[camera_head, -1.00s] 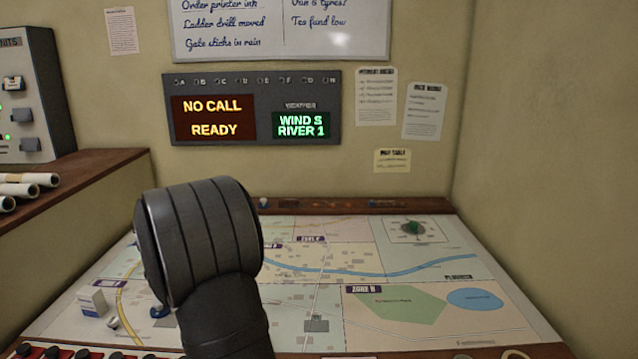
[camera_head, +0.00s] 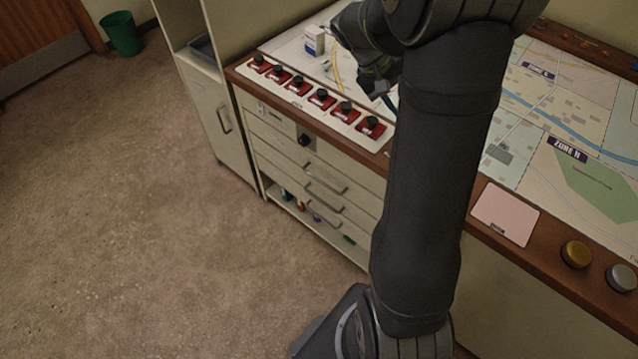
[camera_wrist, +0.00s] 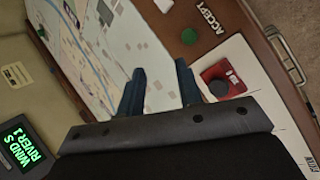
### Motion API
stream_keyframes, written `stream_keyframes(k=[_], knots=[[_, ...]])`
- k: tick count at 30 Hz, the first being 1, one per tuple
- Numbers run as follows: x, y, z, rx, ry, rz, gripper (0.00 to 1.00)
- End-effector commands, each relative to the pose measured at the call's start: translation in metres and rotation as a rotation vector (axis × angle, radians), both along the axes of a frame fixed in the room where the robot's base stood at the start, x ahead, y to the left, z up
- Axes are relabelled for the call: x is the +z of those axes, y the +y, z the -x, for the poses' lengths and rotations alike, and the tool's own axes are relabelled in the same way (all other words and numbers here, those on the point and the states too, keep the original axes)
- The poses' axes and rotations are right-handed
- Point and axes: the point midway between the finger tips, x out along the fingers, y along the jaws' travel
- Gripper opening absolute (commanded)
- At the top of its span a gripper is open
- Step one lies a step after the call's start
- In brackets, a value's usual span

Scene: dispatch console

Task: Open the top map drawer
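A cream drawer stack is under the console's left part in the head view. Its top panel (camera_head: 275,124) carries a small label and a black knob (camera_head: 304,140). Below are drawer fronts with metal bar handles, the uppermost handle (camera_head: 326,178) among them. The fronts look closed; my arm hides their right end. My gripper (camera_head: 378,82) is above the map table, behind the red switches, away from the handles. In the wrist view, my gripper (camera_wrist: 160,88) has its dark blue fingers apart, with only map between them. A metal handle (camera_wrist: 286,54) shows at that view's right.
Red switches with black knobs (camera_head: 322,97) line the table's front edge. A small white-and-blue box (camera_head: 314,40) stands on the map. An open shelf below the drawers holds small coloured things. The floor (camera_head: 130,200) in front is clear. A green bin (camera_head: 122,33) stands far left.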

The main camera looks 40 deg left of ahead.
Motion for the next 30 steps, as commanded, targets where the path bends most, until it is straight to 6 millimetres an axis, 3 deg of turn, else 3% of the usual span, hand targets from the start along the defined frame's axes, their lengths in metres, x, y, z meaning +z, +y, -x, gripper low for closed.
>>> stream_keyframes(k=[6,15,22,30], knots=[[-0.007,0.047,0.063,0.132,-0.131,0.115,0.33],[-0.005,0.098,0.151,0.349,-0.399,0.181,0.33],[0.001,0.127,0.219,0.53,-0.621,0.141,0.33],[0.009,0.146,0.285,0.705,-0.813,0.037,0.33]])
